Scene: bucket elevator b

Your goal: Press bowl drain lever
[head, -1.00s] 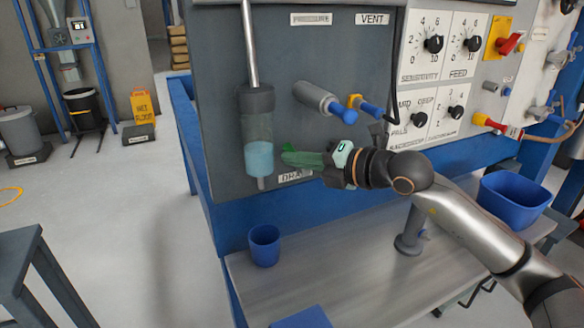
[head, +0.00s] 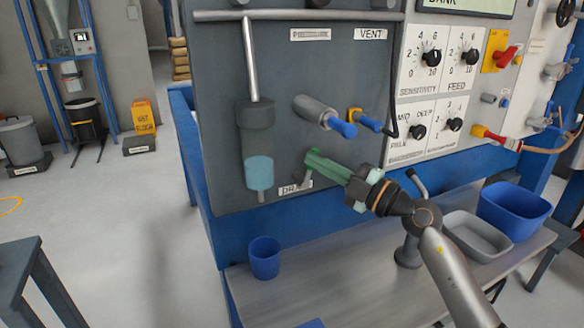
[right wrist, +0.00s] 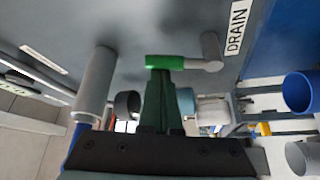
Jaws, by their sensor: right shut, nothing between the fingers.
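The drain lever has a green grip (right wrist: 165,62) on a grey stub, beside the DRAIN label (right wrist: 237,27) in the right wrist view. In the head view, the DRAIN label (head: 292,189) is low on the grey panel, partly covered by the lever's grey end. My right gripper (head: 322,164) points at this spot from the right. Its dark green fingers (right wrist: 160,78) are together and empty, with their tips at the grip. I cannot tell whether they touch it. The bowl (head: 258,150), a clear cylinder with blue liquid, hangs left of the lever. My left gripper is not in view.
A grey cylinder with a blue tip (head: 322,115) and a yellow and blue valve (head: 366,119) project from the panel above my right gripper. A blue cup (head: 264,258), a grey tray (head: 476,234) and a blue bin (head: 512,206) stand on the bench below.

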